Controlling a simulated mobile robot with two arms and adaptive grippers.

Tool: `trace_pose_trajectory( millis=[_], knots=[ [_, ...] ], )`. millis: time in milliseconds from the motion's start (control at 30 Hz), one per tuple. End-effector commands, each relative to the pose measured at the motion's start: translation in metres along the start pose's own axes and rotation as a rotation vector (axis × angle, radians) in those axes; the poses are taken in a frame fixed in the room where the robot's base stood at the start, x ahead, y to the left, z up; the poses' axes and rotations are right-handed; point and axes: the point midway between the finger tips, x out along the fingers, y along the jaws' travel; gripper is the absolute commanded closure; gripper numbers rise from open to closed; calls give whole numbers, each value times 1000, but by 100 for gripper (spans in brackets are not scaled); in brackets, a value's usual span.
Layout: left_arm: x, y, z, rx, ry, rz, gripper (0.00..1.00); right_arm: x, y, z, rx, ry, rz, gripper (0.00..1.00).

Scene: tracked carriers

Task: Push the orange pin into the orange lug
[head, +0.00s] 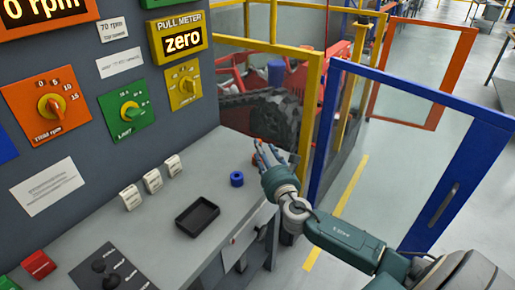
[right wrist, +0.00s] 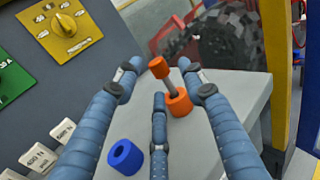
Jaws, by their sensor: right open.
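The orange pin (right wrist: 158,67) shows in the right wrist view, with an orange head and a bare grey shaft. Its shaft runs down to the orange lug (right wrist: 178,104), a short ring-like block on the grey counter. The shaft's lower end meets the lug; I cannot tell how deep it sits. My right gripper (right wrist: 163,78) is open, its blue fingers spread on either side of the pin, the third finger below. I see no clear grip on it. In the head view my right gripper (head: 261,152) is over the counter's far end and hides most of the pin and lug. My left gripper is out of view.
A blue ring-like lug (right wrist: 125,157) stands nearby on the counter; it also shows in the head view (head: 237,179). A black tray (head: 197,217) lies nearer. The control panel (head: 130,160) rises at left. A yellow post (head: 309,105) and blue frame (head: 322,130) stand beyond the counter's edge.

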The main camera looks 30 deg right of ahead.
Motion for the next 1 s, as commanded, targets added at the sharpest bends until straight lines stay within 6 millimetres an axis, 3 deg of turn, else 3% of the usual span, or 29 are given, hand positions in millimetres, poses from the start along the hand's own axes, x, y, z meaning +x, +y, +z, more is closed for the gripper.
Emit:
trace_pose_trajectory(
  millis=[400, 667, 867, 1000],
  knots=[
    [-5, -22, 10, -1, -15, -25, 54, 51, 1, -2, 0, 0, -1, 60],
    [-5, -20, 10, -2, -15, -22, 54, 52, 1, -3, 0, 2, 1, 60],
    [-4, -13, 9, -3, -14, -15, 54, 52, 1, -3, -1, 1, 1, 100],
    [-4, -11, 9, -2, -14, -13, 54, 52, 1, -2, -1, 1, 1, 100]
  ],
)
